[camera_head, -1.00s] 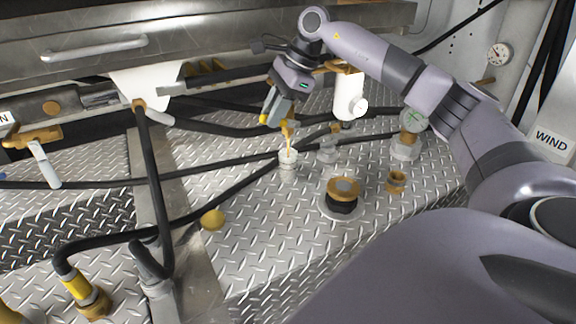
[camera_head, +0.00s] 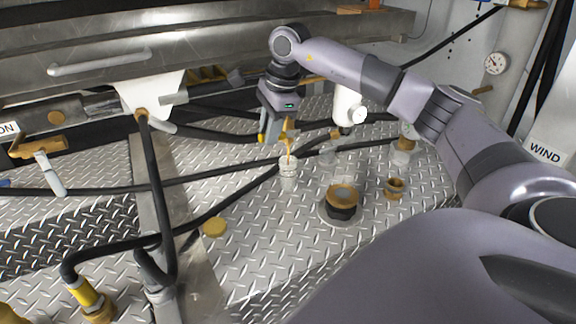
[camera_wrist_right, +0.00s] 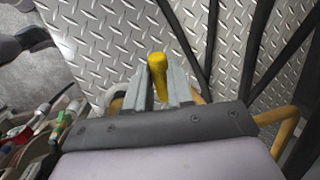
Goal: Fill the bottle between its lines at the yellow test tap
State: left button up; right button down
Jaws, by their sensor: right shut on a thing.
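The clear bottle (camera_head: 288,178) stands upright on the tread plate, under the test tap (camera_head: 289,136). A thin amber stream (camera_head: 289,149) falls from the tap into its mouth. The bottle's lines and the liquid level are too small to read. My right gripper (camera_head: 271,136) is at the tap, above and slightly left of the bottle. In the right wrist view its fingers are shut on the yellow tap handle (camera_wrist_right: 157,74). My left gripper is not in view.
A brass-topped black fitting (camera_head: 342,200) and a small brass fitting (camera_head: 394,188) stand right of the bottle. A yellow round cap (camera_head: 214,227) lies on the plate to the left. Black hoses (camera_head: 110,189) cross behind and left. A white cylinder (camera_head: 348,104) hangs right of the gripper.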

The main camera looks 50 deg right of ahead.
jog(key=shift+a+f, duration=0.1)
jog(key=shift+f, duration=0.1)
jog(key=shift+a+f+g+h, duration=0.15)
jog(key=shift+f+g+h, duration=0.15)
jog(key=shift+f+h, duration=0.5)
jog(key=c, duration=0.9)
grip_release()
jog(key=shift+r, duration=0.25)
notch_tip(320, 180, up, 7)
jog(key=s, duration=0.1)
jog(key=shift+s+a+b, duration=0.15)
jog(key=shift+a+b, duration=0.15)
jog(key=shift+b, duration=0.15)
